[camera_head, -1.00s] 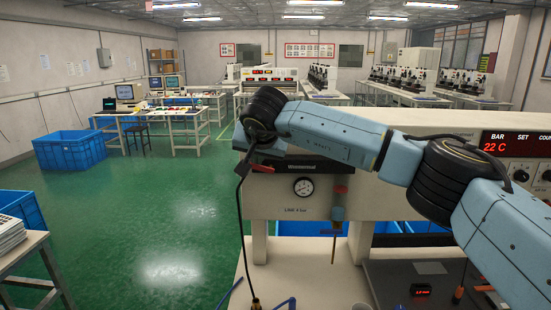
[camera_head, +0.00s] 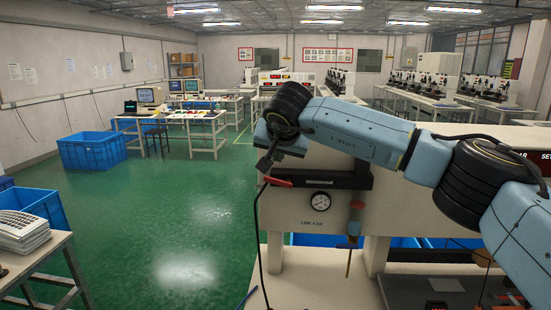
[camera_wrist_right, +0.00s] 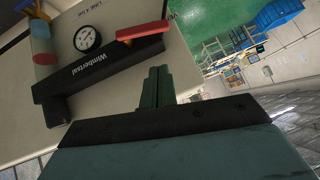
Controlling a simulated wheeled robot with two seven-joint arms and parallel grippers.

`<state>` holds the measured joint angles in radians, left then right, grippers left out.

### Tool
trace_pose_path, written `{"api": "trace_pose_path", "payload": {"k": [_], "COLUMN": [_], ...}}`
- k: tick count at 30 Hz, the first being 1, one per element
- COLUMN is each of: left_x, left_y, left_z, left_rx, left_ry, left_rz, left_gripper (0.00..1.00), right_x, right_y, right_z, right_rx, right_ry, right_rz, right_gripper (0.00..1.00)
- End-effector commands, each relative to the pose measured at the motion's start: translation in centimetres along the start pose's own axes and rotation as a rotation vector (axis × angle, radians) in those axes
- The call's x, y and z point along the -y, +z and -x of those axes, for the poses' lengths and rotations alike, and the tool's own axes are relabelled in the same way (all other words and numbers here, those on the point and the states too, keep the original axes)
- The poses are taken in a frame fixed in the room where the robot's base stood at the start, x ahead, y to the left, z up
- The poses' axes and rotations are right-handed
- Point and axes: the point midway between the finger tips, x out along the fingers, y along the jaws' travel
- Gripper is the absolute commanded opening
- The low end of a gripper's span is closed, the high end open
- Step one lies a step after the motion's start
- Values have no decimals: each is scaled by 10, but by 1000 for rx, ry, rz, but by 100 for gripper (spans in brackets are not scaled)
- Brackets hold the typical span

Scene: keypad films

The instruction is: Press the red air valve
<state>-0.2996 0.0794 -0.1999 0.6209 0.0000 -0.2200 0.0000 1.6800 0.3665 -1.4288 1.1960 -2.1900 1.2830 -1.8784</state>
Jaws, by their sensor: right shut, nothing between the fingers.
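The red air valve is a red lever (camera_head: 278,182) at the left end of a black bar lettered "Wimbertsal" (camera_head: 320,183) on the cream machine front. In the right wrist view the red lever (camera_wrist_right: 142,30) lies just beyond the fingertips. My right gripper (camera_head: 264,164) is at the lever's upper left, and my arm partly covers the bar. In the wrist view my right gripper (camera_wrist_right: 158,72) is shut and empty, its tips appearing slightly apart from the lever; contact is hard to judge. My left gripper is not in view.
A round gauge (camera_head: 320,201) sits below the bar, with a red-capped regulator (camera_head: 355,222) to its right. A dark cable hangs below my gripper. The green floor (camera_head: 185,230) between is clear.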

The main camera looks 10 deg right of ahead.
Motion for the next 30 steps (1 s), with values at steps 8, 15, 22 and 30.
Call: {"api": "trace_pose_path", "payload": {"k": [8, 15, 22, 30], "left_x": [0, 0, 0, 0], "left_y": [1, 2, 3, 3], "left_z": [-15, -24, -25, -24], "left_rx": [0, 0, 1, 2], "left_ry": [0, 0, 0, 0], "left_rz": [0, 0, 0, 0], "left_gripper": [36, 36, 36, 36], "right_x": [-2, -3, -3, -2], "right_y": [-6, -7, -7, -6], "right_z": [61, 98, 108, 107], "right_rx": [-4, -2, 1, 4], "right_ry": [-3, -1, 1, -4], "right_rz": [2, 0, 0, -1], "right_gripper": [0, 0, 0, 0]}}
